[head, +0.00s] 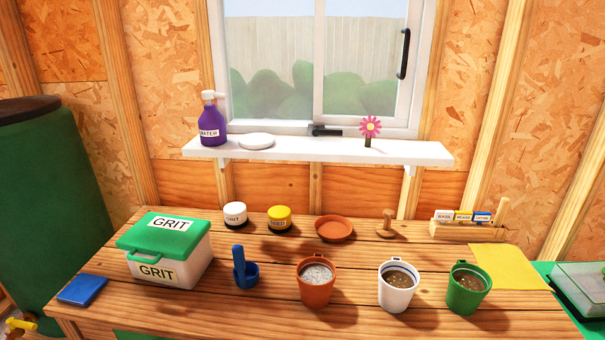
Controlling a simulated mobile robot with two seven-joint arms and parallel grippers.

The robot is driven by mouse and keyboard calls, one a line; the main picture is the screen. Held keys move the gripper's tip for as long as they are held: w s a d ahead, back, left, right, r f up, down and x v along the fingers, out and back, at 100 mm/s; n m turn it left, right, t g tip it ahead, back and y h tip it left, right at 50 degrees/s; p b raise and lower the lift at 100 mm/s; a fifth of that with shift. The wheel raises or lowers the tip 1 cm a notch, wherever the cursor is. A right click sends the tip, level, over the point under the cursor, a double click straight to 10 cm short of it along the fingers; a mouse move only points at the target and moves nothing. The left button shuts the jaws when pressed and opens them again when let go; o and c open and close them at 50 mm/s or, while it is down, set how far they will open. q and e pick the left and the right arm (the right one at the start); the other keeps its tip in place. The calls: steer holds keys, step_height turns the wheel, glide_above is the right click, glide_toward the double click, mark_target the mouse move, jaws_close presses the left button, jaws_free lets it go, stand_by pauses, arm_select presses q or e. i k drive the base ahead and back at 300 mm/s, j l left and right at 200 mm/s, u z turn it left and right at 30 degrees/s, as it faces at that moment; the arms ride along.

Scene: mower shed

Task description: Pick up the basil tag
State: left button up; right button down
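Several small plant tags stand in a wooden rack (466,232) at the right back of the bench in the head view. The leftmost is a white tag (444,216) whose small lettering looks like "BASIL". Beside it are a yellow tag (463,216) and a blue tag (482,217), whose words are too small to read surely. The tags' lower parts are hidden in the rack. Neither of my grippers shows in this view.
Along the front stand a lidded grit box (185,265), blue scoop (245,270), terracotta pot (316,290), white pot (396,297) and green pot (465,298). A wooden tamper (386,228) stands left of the rack. A yellow sheet (508,265) lies before it.

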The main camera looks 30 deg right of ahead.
mark_target(442, 216)
steer(key=z, duration=1.8)
